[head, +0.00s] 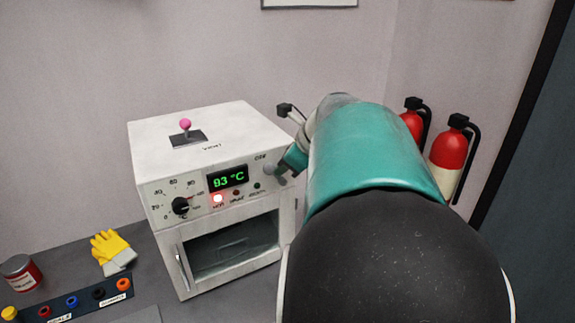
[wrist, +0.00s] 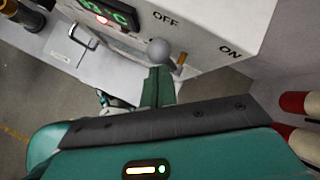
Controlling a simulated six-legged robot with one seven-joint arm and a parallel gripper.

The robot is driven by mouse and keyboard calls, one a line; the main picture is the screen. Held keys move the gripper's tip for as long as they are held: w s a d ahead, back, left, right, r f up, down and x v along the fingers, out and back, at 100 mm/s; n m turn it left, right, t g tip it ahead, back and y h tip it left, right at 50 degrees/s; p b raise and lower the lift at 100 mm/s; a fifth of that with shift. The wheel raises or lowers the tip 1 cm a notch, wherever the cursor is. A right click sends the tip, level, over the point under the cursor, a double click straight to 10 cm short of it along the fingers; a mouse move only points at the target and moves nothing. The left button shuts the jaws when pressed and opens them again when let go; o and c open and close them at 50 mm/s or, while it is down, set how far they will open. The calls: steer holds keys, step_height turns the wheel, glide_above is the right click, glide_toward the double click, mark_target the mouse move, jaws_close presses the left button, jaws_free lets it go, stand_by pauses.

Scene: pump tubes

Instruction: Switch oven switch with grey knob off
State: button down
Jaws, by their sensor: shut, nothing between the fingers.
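The white oven (head: 160,215) stands on the dark counter. In the wrist view the knob (wrist: 158,51) is close to the OFF label, with ON farther right. My gripper (head: 284,167) is shut with nothing in it. In the wrist view its fingertips (wrist: 160,71) are right at the knob; I cannot tell whether they touch. The display (head: 228,177) reads 93 °C, and a red light (head: 218,198) is lit.
A pink-knobbed lever (head: 185,125) is on the oven top. A black dial (head: 181,206) is on its front left. Yellow gloves (head: 109,246), a red can (head: 20,272) and a socket strip (head: 75,300) lie left. Fire extinguishers (head: 450,152) hang right, behind my arm.

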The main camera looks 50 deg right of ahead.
steer(key=shift+w+a+f+n+g+h, duration=0.2)
steer(key=shift+a+n+g+h, duration=0.1)
steer(key=shift+a+h, duration=0.25)
steer(key=shift+d, duration=0.15)
steer(key=shift+s+d+r, duration=0.1)
steer(key=shift+s+d, duration=0.15)
steer(key=shift+d, duration=0.45)
steer(key=shift+s, duration=0.1)
